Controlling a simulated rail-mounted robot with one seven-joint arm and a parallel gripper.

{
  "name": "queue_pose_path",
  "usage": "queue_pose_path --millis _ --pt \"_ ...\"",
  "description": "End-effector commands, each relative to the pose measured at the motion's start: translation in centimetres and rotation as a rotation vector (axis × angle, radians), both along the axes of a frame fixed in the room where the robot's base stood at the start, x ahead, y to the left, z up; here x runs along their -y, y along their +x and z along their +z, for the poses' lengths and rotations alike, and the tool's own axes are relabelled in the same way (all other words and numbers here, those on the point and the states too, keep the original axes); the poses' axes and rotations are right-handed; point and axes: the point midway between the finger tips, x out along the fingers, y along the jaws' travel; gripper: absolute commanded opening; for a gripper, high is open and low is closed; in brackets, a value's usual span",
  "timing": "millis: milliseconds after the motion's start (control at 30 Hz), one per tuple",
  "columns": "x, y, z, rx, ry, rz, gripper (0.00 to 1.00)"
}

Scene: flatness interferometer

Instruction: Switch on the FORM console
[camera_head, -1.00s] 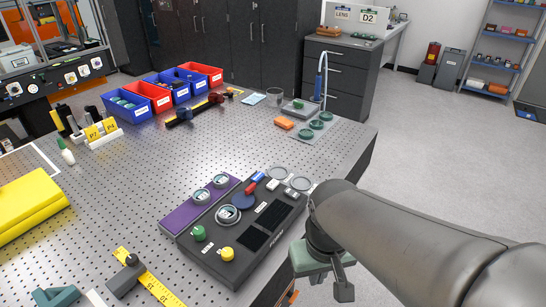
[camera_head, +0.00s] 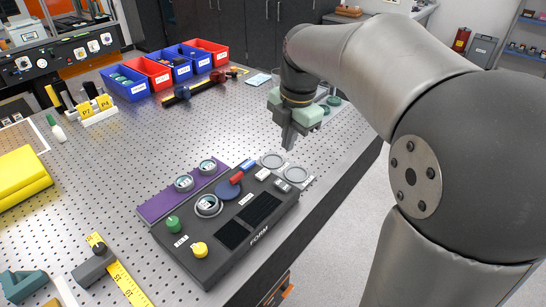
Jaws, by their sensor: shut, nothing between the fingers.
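The FORM console (camera_head: 226,228) is a dark box on the perforated table, with its "FORM" label on the near right edge. It carries a green knob (camera_head: 173,224), a yellow knob (camera_head: 199,250), a round dial (camera_head: 208,206), a blue disc (camera_head: 229,190) and black panels. A red handle (camera_head: 237,177) and a blue piece (camera_head: 249,166) lie near its far end, beside small white switches (camera_head: 263,174). My gripper (camera_head: 289,145) points down, shut and empty, above and beyond the console's far end. Which control is the power switch is too small to tell.
A purple strip with two dials (camera_head: 158,206) lies along the console's left side. Two pale rings (camera_head: 272,160) lie at its far end. Red and blue bins (camera_head: 150,75) stand at the back. A yellow ruler (camera_head: 127,283) lies at the front. The table's middle is clear.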

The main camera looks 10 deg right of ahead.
Motion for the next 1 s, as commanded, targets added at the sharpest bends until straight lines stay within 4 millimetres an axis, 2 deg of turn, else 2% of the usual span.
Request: queue_pose_path --millis 200,633,767,1000 --pt "0.1 1.2 0.4 0.016 -0.010 0.136 0.00" --pt "0.1 1.2 -0.2 0.013 -0.010 0.140 0.00" --pt "-0.1 1.4 -1.9 0.010 -0.009 0.141 0.00" --pt "-0.5 1.9 -6.9 0.010 -0.009 0.140 0.00"
